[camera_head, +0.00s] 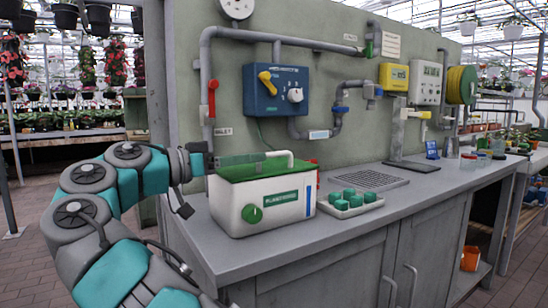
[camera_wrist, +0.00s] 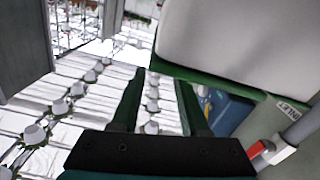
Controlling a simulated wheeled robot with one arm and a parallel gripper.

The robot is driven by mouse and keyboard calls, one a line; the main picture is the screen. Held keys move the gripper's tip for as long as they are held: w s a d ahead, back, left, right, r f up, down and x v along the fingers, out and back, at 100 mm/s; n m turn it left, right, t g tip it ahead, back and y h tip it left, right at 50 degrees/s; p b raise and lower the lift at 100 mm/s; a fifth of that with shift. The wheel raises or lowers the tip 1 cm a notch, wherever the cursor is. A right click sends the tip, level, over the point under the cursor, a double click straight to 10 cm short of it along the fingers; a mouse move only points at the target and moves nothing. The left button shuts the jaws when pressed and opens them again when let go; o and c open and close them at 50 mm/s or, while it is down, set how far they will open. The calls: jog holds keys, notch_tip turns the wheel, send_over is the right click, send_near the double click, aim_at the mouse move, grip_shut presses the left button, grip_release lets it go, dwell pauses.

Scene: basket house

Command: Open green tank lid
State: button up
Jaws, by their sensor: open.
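The tank (camera_head: 263,205) is a white box with a green knob and a green label on its front. It stands on the grey counter. Its flat green lid (camera_head: 240,172) lies closed on top. My gripper (camera_head: 250,158) is level and just above the lid's rear left part, fingers pointing right. In the wrist view, my gripper (camera_wrist: 160,76) is open with nothing between its fingers. The lid's green edge (camera_wrist: 185,72) and the white tank body (camera_wrist: 240,40) show beside the right finger. I cannot tell whether that finger touches the lid.
A white tray with several green caps (camera_head: 352,208) stands right of the tank. A white pipe (camera_head: 280,154) runs close behind the lid. A red-handled inlet valve (camera_head: 212,98) and a blue control box (camera_head: 276,90) are on the panel behind. A drain grate (camera_head: 370,180) lies farther right.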

aim_at(274, 156)
jog(key=shift+b+x, duration=0.7)
jog(key=shift+x, duration=2.55)
grip_shut()
jog(key=shift+f, duration=0.1)
